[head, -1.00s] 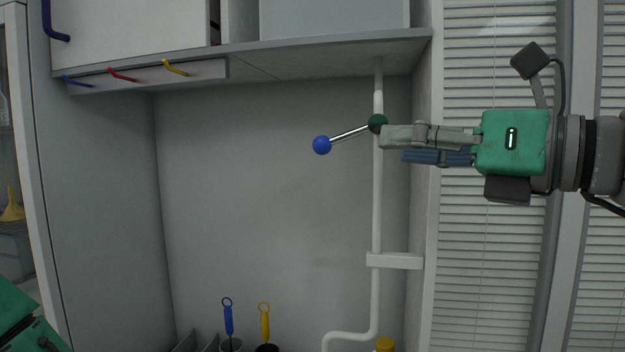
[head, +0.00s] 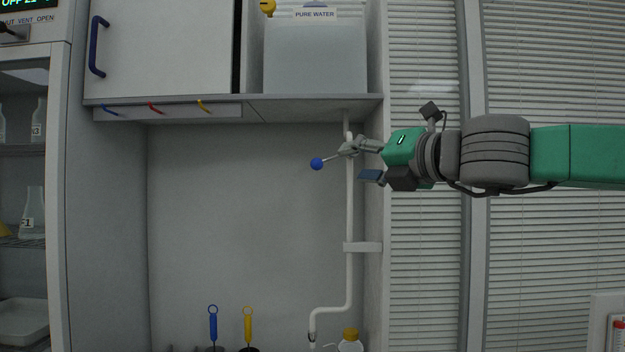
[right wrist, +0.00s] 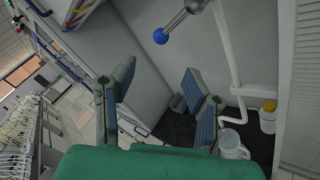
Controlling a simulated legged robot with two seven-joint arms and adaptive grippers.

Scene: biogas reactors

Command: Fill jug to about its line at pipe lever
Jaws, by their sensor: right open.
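The pipe lever is a metal rod with a blue ball (head: 316,163) at its end, tilted down to the left from the white pipe (head: 349,215). The ball also shows at the top of the right wrist view (right wrist: 160,36). My right gripper (head: 355,163) is open and empty at the pipe, to the right of the ball; its upper finger overlaps the valve, and I cannot tell whether they touch. A clear jug (right wrist: 232,147) stands on the dark surface below in the right wrist view; its line cannot be made out. My left gripper is not in view.
A tank marked PURE WATER (head: 315,55) stands on the shelf (head: 290,108) above the pipe. A yellow-capped bottle (right wrist: 268,118) stands near the jug. Blue-handled (head: 213,328) and yellow-handled (head: 247,325) tools stand lower left. The wall left of the lever is clear.

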